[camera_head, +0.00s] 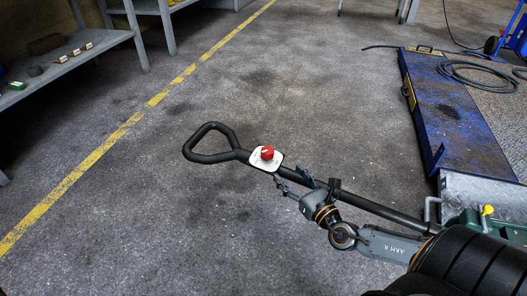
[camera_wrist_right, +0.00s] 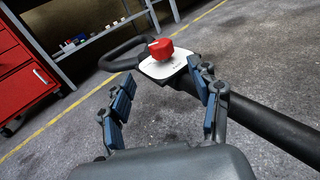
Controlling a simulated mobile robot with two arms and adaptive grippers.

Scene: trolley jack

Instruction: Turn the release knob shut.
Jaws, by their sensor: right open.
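The red release knob (camera_head: 267,153) sits on a white plate (camera_head: 262,163) on the black jack handle (camera_head: 380,208), near its loop grip (camera_head: 205,143). A pale mark shows on the knob's top. In the right wrist view the knob (camera_wrist_right: 161,49) is ahead of and above the fingertips, on the white plate (camera_wrist_right: 160,70). My right gripper (camera_head: 289,181) is just short of the plate, on the near side of the handle. In the wrist view its blue-padded fingers (camera_wrist_right: 163,95) are spread wide with nothing between them. The knob is apart from both fingers. My left gripper is not in view.
A blue ramp or lift platform (camera_head: 450,110) with a hose lies at the right. Grey shelving (camera_head: 75,60) stands at the upper left. A red tool cabinet (camera_wrist_right: 25,70) shows in the wrist view. The floor left of the handle is clear, crossed by a yellow line (camera_head: 130,122).

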